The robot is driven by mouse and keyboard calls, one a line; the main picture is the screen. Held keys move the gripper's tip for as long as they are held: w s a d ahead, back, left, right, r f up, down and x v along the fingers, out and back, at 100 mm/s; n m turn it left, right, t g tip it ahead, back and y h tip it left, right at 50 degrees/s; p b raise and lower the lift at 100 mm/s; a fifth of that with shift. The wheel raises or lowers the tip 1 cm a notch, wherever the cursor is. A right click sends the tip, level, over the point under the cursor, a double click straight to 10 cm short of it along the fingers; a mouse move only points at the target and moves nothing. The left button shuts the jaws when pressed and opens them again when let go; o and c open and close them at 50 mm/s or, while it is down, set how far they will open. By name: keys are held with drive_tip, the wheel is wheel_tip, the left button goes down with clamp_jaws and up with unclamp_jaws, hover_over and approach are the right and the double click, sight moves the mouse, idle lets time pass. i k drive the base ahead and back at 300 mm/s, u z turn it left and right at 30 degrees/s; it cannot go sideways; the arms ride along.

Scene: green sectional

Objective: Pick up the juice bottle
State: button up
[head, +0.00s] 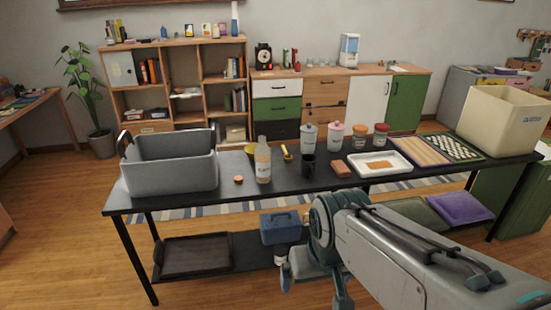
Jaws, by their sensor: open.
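The juice bottle (263,165) stands upright on the black table (222,200), a little left of the table's middle and near its front edge. It has a peach-coloured body, a pale label and a narrower pale top. My gripper (312,289) is open, with its fingers spread and pointing down. It appears in front of the table, below and to the right of the bottle in the picture, apart from it. Nothing shows between the fingers except the floor and part of the lower shelf.
A grey bin (170,165) stands left of the bottle, with a small orange lid (238,180) between them. A black mug (308,166), a yellow item (286,154) and a brown block (341,169) lie to the right. Several jars, a white tray (362,169) and a beige bin (500,115) stand farther right.

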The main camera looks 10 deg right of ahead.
sight(263, 153)
drive_tip(key=z, duration=0.7)
drive_tip(key=i, duration=1.65)
drive_tip(key=u, duration=1.85)
